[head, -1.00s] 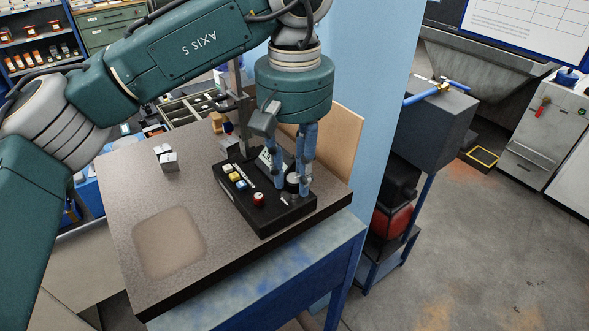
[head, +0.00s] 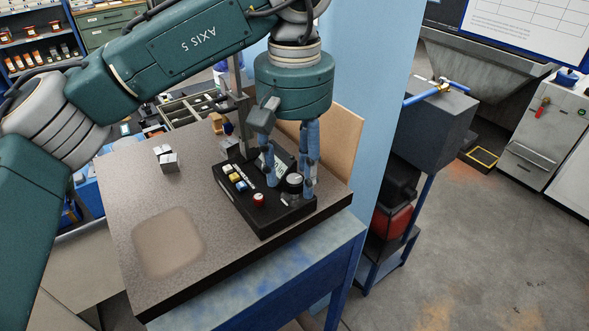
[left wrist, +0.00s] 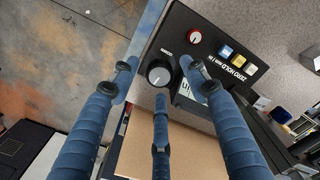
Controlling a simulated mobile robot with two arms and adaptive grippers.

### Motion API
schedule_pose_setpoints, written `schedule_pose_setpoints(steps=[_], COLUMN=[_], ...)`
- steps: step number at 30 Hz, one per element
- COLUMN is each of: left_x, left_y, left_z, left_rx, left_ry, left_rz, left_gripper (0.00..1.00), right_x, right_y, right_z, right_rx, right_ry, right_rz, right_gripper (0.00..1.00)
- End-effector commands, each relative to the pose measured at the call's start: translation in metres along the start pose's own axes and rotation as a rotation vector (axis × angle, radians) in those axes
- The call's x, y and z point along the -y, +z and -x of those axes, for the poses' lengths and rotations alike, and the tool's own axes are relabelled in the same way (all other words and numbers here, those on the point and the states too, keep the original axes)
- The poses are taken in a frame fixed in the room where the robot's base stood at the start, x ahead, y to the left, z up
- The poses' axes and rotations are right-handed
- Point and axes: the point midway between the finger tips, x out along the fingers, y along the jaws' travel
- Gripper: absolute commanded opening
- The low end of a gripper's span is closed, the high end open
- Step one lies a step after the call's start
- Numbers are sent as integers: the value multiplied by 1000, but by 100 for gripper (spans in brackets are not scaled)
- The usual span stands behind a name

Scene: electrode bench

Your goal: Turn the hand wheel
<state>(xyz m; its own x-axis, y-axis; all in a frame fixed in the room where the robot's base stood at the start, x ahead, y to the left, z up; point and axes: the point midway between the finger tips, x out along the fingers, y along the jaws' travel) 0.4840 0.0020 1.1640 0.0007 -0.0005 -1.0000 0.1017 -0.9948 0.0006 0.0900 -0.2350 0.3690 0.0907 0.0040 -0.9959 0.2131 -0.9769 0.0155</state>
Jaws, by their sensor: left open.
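The hand wheel (head: 293,180) is a round black knob with a silver top at the right end of a black control box (head: 257,222). My left gripper (head: 289,184) has blue jointed fingers and points down at the box. Its fingers are spread open around the hand wheel. In the left wrist view the fingertips (left wrist: 157,68) stand apart from the wheel, with gaps between. I cannot tell their exact height against it. My right gripper is not in view.
The box also carries a red knob (head: 258,199), several small buttons (head: 235,177) and a small display. A metal block (head: 167,161) sits on the grey bench top (head: 125,195). An upright tan board (head: 340,140) stands behind. The front left of the bench is clear.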

Motion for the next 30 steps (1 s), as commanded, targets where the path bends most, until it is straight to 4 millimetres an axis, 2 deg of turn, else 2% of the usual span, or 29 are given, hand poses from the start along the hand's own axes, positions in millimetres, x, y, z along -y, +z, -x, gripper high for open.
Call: schedule_pose_setpoints(steps=[12, 15, 21, 29, 30], left_x=[0, 0, 0, 0, 0], left_y=[-1, -1, 0, 0, 0], left_z=[83, 99, 114, 116, 116], left_rx=[-6, -6, -2, -1, -1], left_ry=[1, 1, 1, 2, 2], left_rz=[4, 4, 2, 0, 1], left_gripper=[46, 46, 46, 46, 42], right_x=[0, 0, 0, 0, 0], right_y=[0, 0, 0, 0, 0], right_z=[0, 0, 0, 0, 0], right_rx=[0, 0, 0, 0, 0], right_ry=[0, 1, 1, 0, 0], right_rz=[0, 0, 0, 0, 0], right_gripper=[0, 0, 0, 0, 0])
